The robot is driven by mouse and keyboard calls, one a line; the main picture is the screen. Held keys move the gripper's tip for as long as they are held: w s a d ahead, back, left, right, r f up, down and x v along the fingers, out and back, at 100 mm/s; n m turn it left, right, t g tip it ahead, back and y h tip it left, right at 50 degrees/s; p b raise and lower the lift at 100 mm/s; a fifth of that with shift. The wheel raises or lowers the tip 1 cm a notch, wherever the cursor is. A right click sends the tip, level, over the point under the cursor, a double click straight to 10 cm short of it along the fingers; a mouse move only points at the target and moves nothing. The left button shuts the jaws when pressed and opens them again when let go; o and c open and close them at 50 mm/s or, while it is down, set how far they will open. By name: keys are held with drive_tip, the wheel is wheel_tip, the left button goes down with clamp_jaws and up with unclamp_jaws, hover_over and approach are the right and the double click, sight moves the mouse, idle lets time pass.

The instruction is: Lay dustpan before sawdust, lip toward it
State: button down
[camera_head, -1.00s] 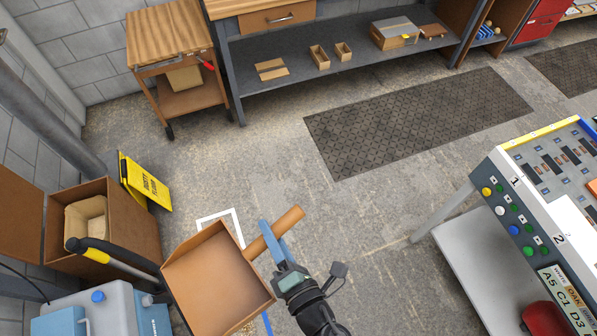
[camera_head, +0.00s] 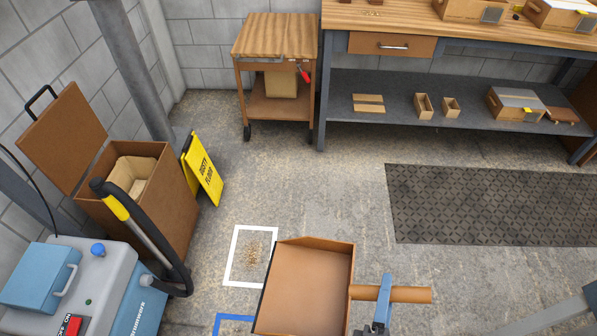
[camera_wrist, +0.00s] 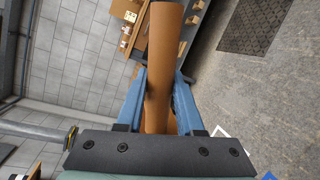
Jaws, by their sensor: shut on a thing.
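The brown dustpan (camera_head: 306,285) shows at the lower middle of the head view, with its open pan side to the left and its handle (camera_head: 410,294) to the right. My gripper (camera_head: 383,297) is shut on the handle; the wrist view shows both blue fingers (camera_wrist: 158,95) on either side of it. The sawdust (camera_head: 254,254) is a small scatter of tan specks inside a white taped outline (camera_head: 232,270) on the floor. The pan's left edge is close to the right of the outline in the picture. I cannot tell its exact height above the floor.
A blue taped outline (camera_head: 232,318) lies partly in view below the white one. A grey-blue machine (camera_head: 100,285) with a hose, an open brown bin (camera_head: 165,215) and a yellow sign (camera_head: 207,170) stand at left. The floor toward the dark mat (camera_head: 490,205) is clear.

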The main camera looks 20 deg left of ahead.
drive_tip(key=s+a+f+b, duration=0.1)
drive_tip(key=a+f+b, duration=0.1)
drive_tip(key=f+b, duration=1.7)
drive_tip(key=s+a+f+n+y+b, duration=0.1)
drive_tip(key=s+a+f+b, duration=0.1)
drive_tip(key=f+b, duration=1.7)
drive_tip(key=s+a+f+y+b, duration=0.1)
drive_tip(key=a+f+b, duration=0.1)
drive_tip(key=f+b, duration=1.6)
wheel_tip(320, 180, down, 16)
drive_tip(key=shift+s+a+f+n+b, duration=0.15)
drive_tip(key=shift+s+n+b, duration=0.15)
drive_tip(key=shift+s+b, duration=0.1)
wheel_tip(320, 180, down, 10)
drive_tip(key=b, duration=0.8)
drive_tip(key=shift+f, duration=0.1)
drive_tip(key=c, duration=0.5)
unclamp_jaws()
drive_tip(key=shift+c, duration=0.2)
